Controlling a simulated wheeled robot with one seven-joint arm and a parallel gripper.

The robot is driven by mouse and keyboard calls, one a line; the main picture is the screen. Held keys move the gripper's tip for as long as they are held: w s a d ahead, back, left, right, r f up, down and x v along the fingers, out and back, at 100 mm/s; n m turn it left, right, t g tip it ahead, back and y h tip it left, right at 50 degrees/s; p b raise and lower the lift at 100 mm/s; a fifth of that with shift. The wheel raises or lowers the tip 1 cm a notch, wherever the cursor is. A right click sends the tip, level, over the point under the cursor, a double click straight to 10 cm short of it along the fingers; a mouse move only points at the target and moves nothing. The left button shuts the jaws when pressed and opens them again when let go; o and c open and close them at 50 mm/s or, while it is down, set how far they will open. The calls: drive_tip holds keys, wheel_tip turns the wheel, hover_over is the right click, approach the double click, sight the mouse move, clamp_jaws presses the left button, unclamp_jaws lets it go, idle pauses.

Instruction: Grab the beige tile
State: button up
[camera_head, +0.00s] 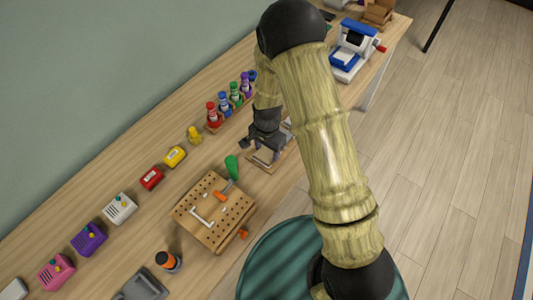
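I cannot make out a beige tile for certain in the head view. My gripper (260,149) is dark and hangs over the middle of the workbench, at a small wooden tray (258,167). Its two fingers look spread apart, with nothing clearly held between them. A pale strip shows in the tray below the fingers, but it is too small to name. The gripper and my arm hide part of the tray and the bench behind it.
A wooden pegboard block (235,233) with a green-handled tool (232,166) lies in front. Coloured bottles (212,113) stand in a rack behind. Yellow (174,156), red (151,178), white (119,208), purple (89,239) and pink (56,271) boxes line the left. A blue-white machine (350,50) stands far right.

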sight(267, 152)
drive_tip(key=c, duration=0.4)
drive_tip(key=shift+r, duration=0.1)
drive_tip(key=shift+c, duration=0.2)
wheel_tip(267, 152, up, 10)
